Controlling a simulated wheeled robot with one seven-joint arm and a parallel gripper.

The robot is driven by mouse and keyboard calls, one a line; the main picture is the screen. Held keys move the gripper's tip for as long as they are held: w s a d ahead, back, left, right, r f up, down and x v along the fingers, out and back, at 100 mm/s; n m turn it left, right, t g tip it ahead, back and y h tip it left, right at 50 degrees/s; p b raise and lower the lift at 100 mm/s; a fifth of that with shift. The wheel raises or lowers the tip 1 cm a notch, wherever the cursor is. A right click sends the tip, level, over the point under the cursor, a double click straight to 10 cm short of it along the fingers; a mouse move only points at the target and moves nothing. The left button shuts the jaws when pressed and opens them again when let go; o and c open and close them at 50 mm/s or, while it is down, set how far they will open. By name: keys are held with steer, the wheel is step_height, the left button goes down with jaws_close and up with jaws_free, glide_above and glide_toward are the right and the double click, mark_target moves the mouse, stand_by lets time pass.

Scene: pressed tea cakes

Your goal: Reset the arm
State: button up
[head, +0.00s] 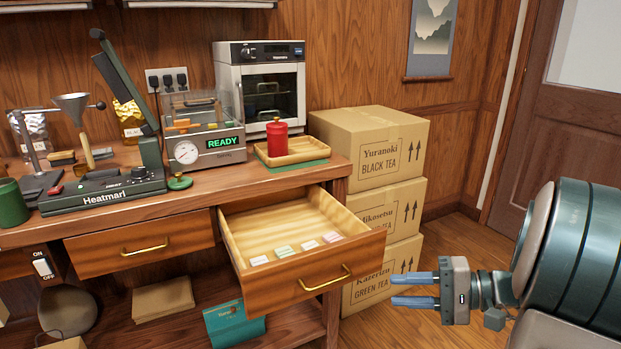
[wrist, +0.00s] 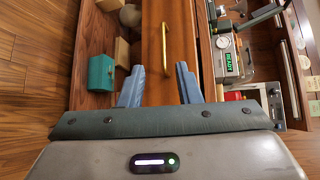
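My gripper (head: 414,290) is held in the air to the right of the workbench, in front of the stacked tea boxes as the head view shows it. Its two blue fingers are apart, with nothing between them. In the wrist view my gripper (wrist: 159,88) is also open and empty, facing the open drawer's front (wrist: 178,40) and its brass handle (wrist: 164,48). My arm reaches in from the right edge of the head view.
The open drawer (head: 255,282) juts out, holding several small labelled blocks. Stacked cartons (head: 362,150) stand beside the workbench (head: 190,200). On it are a heat sealer (head: 100,190), a machine reading READY (head: 212,145) and a red canister (head: 277,140) on a wooden tray (head: 310,149).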

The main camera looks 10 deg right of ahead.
steer(key=s+a+r+n+g+h+p, duration=0.3)
steer(key=s+a+r+g+h+p, duration=0.45)
steer(key=p, duration=0.55)
step_height(320, 180, up, 14)
steer(key=s+n+t+h+p, duration=0.2)
steer(key=h+p, duration=0.5)
steer(key=p, duration=0.5)
steer(key=n+t, duration=0.1)
steer(key=t, duration=0.1)
steer(key=shift+s+d+t, duration=0.25)
steer(key=shift+t, duration=0.1)
steer(key=shift+f, duration=0.1)
